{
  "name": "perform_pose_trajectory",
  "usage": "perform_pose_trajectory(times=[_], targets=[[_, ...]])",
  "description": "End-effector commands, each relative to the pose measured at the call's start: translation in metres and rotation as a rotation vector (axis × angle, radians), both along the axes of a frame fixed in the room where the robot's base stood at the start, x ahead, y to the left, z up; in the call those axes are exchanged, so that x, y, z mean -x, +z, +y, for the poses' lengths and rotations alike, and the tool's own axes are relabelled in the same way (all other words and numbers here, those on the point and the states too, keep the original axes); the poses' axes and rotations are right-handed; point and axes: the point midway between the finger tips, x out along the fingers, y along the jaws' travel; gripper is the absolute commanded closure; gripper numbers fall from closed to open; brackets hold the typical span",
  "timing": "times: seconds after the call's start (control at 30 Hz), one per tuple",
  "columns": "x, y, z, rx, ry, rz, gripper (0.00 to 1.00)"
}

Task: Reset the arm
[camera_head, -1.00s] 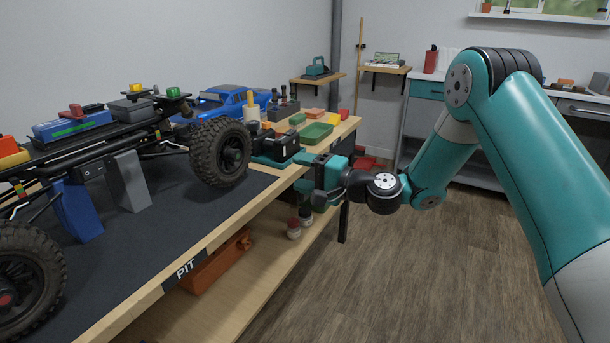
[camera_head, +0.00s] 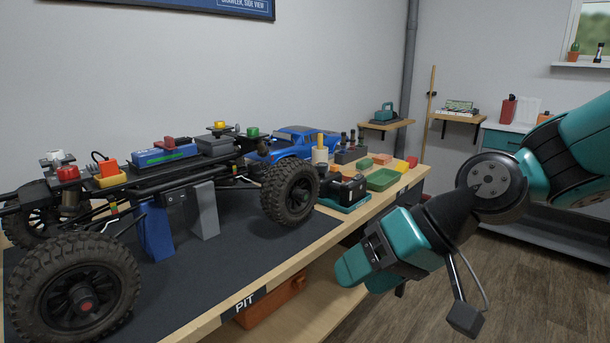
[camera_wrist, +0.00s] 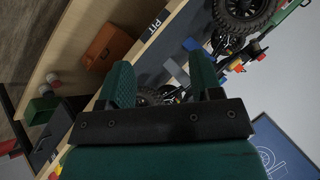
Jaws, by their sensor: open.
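My gripper (camera_head: 360,272) is raised beside the front edge of the workbench, to the right of the "PIT" label in the head view. It is empty. In the wrist view, my gripper (camera_wrist: 162,82) shows two green fingers standing apart with nothing between them. The workbench (camera_head: 285,270) has a light wood edge and a dark mat (camera_head: 215,262). An RC crawler chassis (camera_head: 120,190) with large black tyres rests on blue and grey stands on this mat.
A blue truck body (camera_head: 295,143), a green tray (camera_head: 383,179) and several small items stand at the bench's far end. An orange box (camera_head: 275,302) sits on the lower shelf. Open wooden floor (camera_head: 515,290) lies to the right.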

Motion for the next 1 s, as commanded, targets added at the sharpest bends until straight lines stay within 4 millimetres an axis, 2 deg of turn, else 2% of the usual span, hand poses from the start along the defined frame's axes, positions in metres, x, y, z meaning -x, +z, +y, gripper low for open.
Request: perform_pose_trajectory(times=[0.03, 0.1, 0.4, 0.43, 0.67, 0.9, 1.0], targets=[[0.022, 0.003, -0.006, 0.065, 0.04, -0.011, 0.41], [0.047, 0.003, -0.017, 0.154, 0.086, -0.013, 0.41], [0.133, -0.001, -0.071, 0.44, 0.207, 0.008, 0.41], [0.129, 0.017, -0.069, 0.432, 0.203, 0.011, 0.41], [0.127, 0.072, -0.069, 0.429, 0.201, 0.013, 0.41], [0.127, 0.144, -0.068, 0.427, 0.2, 0.013, 0.41], [0.127, 0.163, -0.068, 0.427, 0.2, 0.013, 0.41]])
